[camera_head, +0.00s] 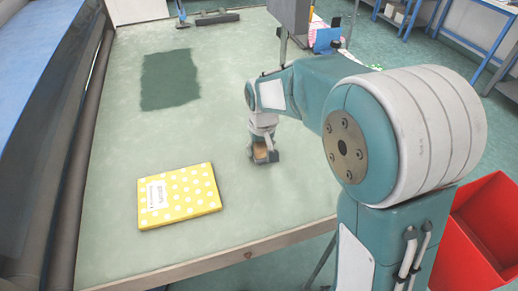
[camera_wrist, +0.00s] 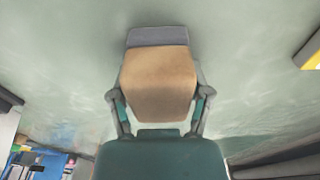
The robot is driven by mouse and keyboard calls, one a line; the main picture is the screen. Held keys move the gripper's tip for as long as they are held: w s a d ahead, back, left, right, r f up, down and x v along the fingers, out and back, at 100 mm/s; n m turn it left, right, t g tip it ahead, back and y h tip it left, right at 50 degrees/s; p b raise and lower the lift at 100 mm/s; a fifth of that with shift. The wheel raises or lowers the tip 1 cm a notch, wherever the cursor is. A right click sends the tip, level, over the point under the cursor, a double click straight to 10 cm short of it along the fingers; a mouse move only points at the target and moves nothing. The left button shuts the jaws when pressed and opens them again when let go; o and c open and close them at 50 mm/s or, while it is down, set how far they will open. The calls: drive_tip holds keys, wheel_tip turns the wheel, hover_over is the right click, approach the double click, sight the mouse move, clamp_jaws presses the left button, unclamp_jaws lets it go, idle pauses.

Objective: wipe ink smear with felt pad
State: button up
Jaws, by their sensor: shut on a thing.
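My gripper (camera_wrist: 160,104) is shut on a tan block with a grey layer at its far end, which looks like the felt pad (camera_wrist: 158,72). The fingers hold the block by its two sides. In the head view my gripper (camera_head: 264,154) is low over the right middle of the pale green table (camera_head: 260,205). Whether the pad touches the table I cannot tell. A dark green patch with ragged edges (camera_head: 170,79) lies on the far left of the table, well apart from the pad. It may be the ink smear; I cannot be sure.
A yellow box with white dots (camera_head: 179,195) lies on the near left of the table. A dark flat tool (camera_head: 208,18) lies at the far edge. A red bin (camera_head: 485,235) stands at right. The table between box, patch and gripper is clear.

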drive_tip(key=r, duration=0.1)
drive_tip(key=a+r, duration=0.1)
drive_tip(key=r, duration=0.1)
drive_tip(key=shift+r, duration=0.1)
drive_tip(key=shift+d+r, duration=0.15)
drive_tip(key=shift+r, duration=0.8)
drive_tip(key=shift+d+r, duration=0.15)
drive_tip(key=shift+r, duration=1.3)
drive_tip(key=shift+a, duration=0.2)
drive_tip(key=shift+d+r, duration=0.1)
drive_tip(key=shift+d, duration=0.05)
